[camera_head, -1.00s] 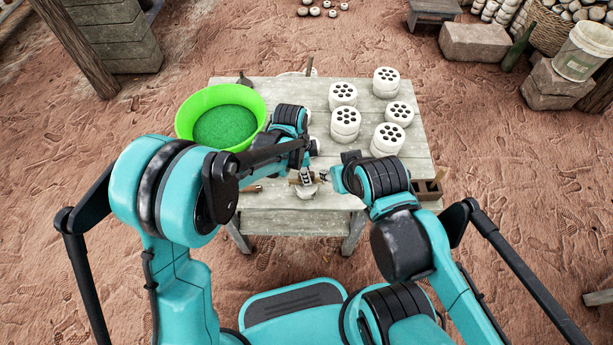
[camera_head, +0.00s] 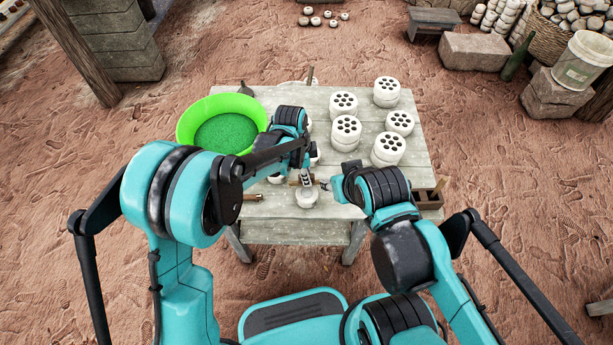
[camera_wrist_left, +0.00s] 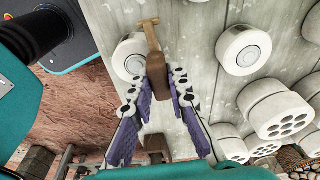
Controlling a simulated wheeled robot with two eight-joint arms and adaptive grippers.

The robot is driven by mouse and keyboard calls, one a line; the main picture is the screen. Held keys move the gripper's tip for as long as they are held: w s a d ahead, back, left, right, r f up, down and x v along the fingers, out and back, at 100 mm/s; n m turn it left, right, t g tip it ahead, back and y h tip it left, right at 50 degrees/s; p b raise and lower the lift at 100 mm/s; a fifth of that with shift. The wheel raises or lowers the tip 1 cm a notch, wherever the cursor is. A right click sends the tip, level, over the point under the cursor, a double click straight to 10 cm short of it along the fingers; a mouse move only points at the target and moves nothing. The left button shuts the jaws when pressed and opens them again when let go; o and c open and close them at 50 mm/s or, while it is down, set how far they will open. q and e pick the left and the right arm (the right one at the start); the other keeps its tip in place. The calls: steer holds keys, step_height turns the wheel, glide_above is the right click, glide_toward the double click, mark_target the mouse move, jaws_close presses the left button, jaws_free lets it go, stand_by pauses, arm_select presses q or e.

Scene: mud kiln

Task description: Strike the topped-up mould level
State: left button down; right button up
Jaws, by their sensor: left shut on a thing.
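My left gripper (camera_head: 308,179) is near the table's front edge. In the left wrist view its fingers (camera_wrist_left: 166,84) are shut on a brown wooden tool (camera_wrist_left: 152,38) with a short crossbar at one end. A small round white mould (camera_head: 307,198) stands by the front edge, just in front of that gripper in the head view. In the left wrist view, a round white piece with a grey top (camera_wrist_left: 131,62), likely this mould, is beside the tool; contact is unclear. My right gripper (camera_head: 327,185) is right of the left one; its fingers are too small to read.
A green basin (camera_head: 182,128) with green contents stands at the table's back left. Several white perforated cylinders (camera_head: 386,92) stand at the back and right. A brown divided box (camera_head: 429,198) is at the right edge. The weathered table (camera_head: 285,232) has bare room at its front.

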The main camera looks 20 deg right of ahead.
arm_select(q)
steer(key=shift+r, duration=0.1)
steer(key=shift+r+p, duration=2.35)
steer(key=shift+r, duration=1.1)
